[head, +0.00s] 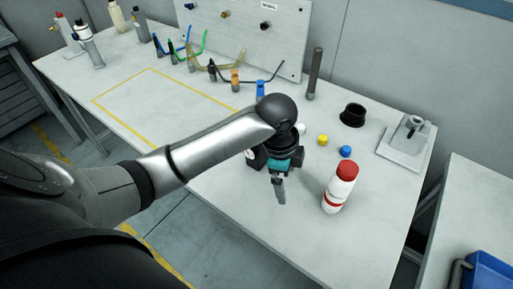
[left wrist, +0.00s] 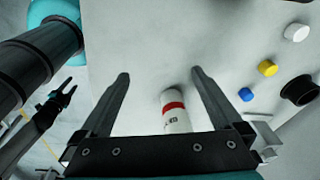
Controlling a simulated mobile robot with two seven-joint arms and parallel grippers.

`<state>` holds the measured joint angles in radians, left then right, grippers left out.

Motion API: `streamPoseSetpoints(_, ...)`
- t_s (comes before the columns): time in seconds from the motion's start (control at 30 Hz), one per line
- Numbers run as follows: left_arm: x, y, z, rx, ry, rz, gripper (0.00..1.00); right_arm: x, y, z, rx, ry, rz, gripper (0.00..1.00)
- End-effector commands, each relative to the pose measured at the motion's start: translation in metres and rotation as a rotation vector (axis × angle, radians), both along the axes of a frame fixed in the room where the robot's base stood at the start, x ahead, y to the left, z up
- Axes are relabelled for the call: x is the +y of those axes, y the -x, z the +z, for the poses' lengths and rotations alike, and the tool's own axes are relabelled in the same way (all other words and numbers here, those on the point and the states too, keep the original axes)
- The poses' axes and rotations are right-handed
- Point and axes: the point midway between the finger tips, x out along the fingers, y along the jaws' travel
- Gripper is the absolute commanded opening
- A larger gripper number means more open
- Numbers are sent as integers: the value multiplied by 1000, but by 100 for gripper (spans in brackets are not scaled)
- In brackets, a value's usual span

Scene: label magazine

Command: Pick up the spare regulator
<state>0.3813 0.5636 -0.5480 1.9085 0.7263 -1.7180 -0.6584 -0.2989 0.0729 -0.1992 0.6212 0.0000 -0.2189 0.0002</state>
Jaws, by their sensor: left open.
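I cannot make out with certainty any thing as the spare regulator. A small pale round face with a dark rim (head: 250,154) shows beside my left gripper in the head view, and I cannot tell whether it belongs to the gripper. My left gripper (head: 281,196) is over the table, pointing down, left of a white bottle with a red cap (head: 340,187). In the left wrist view my left gripper (left wrist: 160,78) is open with nothing between its fingertips. The bottle (left wrist: 175,110) shows beyond, between the fingers. What looks like my right gripper (left wrist: 65,94) is small at the left.
White (head: 300,128), yellow (head: 322,140) and blue (head: 345,151) caps lie near a black ring (head: 352,115). A grey stand (head: 404,145) is at the right, a dark upright rod (head: 315,75) at the back. The yellow-outlined area (head: 170,100) is clear where visible.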

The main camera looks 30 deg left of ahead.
Motion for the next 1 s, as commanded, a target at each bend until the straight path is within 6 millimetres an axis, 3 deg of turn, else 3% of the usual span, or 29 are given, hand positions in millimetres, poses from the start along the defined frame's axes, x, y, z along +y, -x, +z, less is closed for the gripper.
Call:
streamPoseSetpoints(0.1, 31, -26, 29, 17, -68, -107, 100, -2, 0, 1, 0, 2, 1, 50)
streamPoseSetpoints(0.3, 81, -51, 81, 66, -132, -234, 100, -5, 0, 1, 0, 8, 2, 50)
streamPoseSetpoints(0.5, 113, -60, 120, 96, -145, -293, 100, -6, 0, 2, 1, 8, 3, 50)
streamPoseSetpoints(0.6, 121, -61, 129, 104, -143, -306, 100, -6, 0, 2, 1, 8, 3, 50)
streamPoseSetpoints(0.77, 124, -60, 116, 109, -142, -313, 100, -6, 1, -3, 2, 8, 3, 50)
streamPoseSetpoints(1.0, 123, -60, 63, 109, -141, -312, 100, -6, 1, -16, 3, 8, 4, 50)
